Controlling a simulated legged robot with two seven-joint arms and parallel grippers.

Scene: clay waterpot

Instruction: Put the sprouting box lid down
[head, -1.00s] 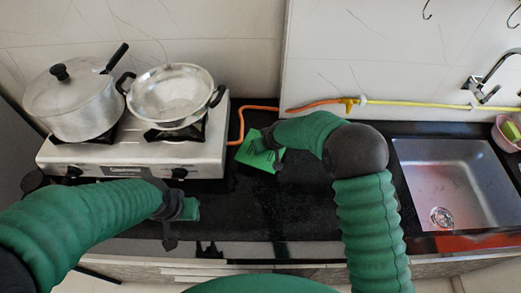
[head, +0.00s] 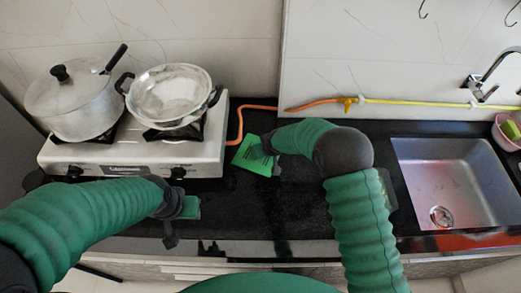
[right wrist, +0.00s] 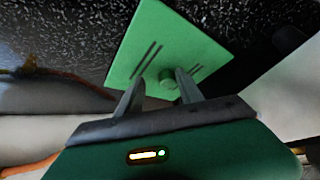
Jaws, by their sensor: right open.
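The sprouting box lid is a flat green square with dark slots and a small round green knob. In the head view the lid (head: 248,160) lies on the black counter right of the stove; my arm partly covers it. In the right wrist view the lid (right wrist: 155,42) seems flat on the speckled surface. My right gripper (right wrist: 157,88) is open, with its fingers on either side of the knob (right wrist: 168,79); I cannot tell whether they touch it. My left gripper (head: 172,222) is over the counter's front left, apart from the lid; its jaws are unclear.
An orange hose (head: 240,125) runs behind the lid. The sink (head: 455,180) is at the right. The middle of the counter is clear.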

